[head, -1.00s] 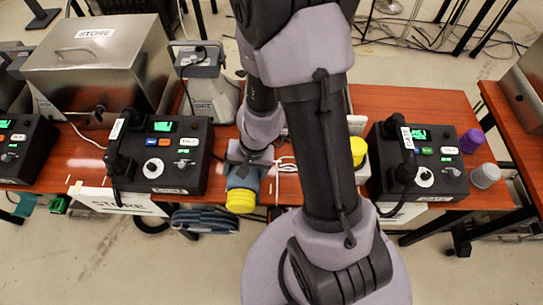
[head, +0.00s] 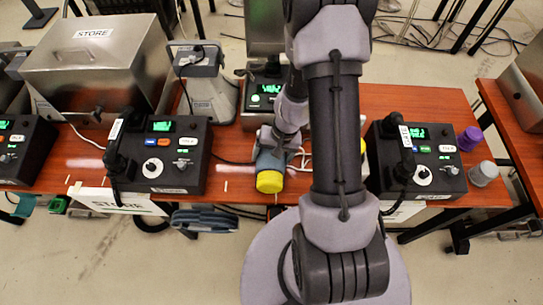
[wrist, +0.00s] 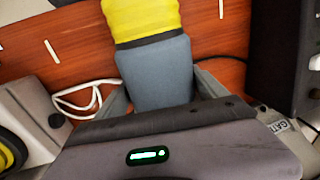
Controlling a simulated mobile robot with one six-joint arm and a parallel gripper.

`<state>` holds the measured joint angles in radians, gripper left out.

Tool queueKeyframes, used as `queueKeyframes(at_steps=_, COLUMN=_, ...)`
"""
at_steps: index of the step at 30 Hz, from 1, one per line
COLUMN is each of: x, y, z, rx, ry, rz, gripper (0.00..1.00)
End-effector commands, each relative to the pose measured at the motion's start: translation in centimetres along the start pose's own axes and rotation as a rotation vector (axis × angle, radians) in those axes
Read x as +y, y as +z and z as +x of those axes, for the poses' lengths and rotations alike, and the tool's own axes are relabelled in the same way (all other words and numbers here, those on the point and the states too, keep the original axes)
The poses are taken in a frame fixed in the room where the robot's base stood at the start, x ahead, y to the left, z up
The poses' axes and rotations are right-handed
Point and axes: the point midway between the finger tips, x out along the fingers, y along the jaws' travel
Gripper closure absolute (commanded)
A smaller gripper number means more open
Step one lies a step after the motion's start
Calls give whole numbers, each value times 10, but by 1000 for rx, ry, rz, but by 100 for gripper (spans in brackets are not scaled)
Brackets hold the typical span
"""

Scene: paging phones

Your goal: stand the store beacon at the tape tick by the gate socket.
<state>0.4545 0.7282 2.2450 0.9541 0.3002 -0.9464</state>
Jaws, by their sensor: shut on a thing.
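The held beacon has a blue-grey body and a yellow end (head: 270,181), which points toward the table's front edge. It also shows in the wrist view, with its body (wrist: 157,75) between my jaws. My gripper (head: 272,157) is shut on it. I cannot tell whether the beacon touches the table. A grey device labelled GATE (head: 208,95) stands behind and left of my gripper. A white tape tick (head: 226,186) lies left of the beacon. In the wrist view one tick (wrist: 220,15) is right of the beacon and another tick (wrist: 51,51) is left of it.
A black phone (head: 165,160) stands left, another black phone (head: 425,160) right, and a third phone (head: 262,92) behind. A steel STORE box (head: 90,55) is at back left. Purple (head: 470,139) and grey (head: 483,174) cylinders stand far right. A white cable (wrist: 80,100) lies near my gripper.

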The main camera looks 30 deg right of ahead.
Motion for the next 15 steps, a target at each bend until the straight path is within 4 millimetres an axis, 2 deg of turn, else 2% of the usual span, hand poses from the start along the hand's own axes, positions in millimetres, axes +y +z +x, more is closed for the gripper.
queueKeyframes(at_steps=2, x=0, y=0, z=2, rx=1, ry=0, rz=0, gripper=91)
queueKeyframes(at_steps=3, x=0, y=0, z=2, rx=-1, ry=0, rz=0, gripper=10)
queueKeyframes(at_steps=5, x=0, y=0, z=1, rx=-1, ry=0, rz=0, gripper=0)
queueKeyframes(at_steps=11, x=0, y=0, z=1, rx=0, ry=0, rz=0, gripper=0)
queueKeyframes(at_steps=13, x=-1, y=0, z=-4, rx=0, ry=0, rz=0, gripper=0)
queueKeyframes(at_steps=15, x=-2, y=0, z=-20, rx=2, ry=0, rz=0, gripper=0)
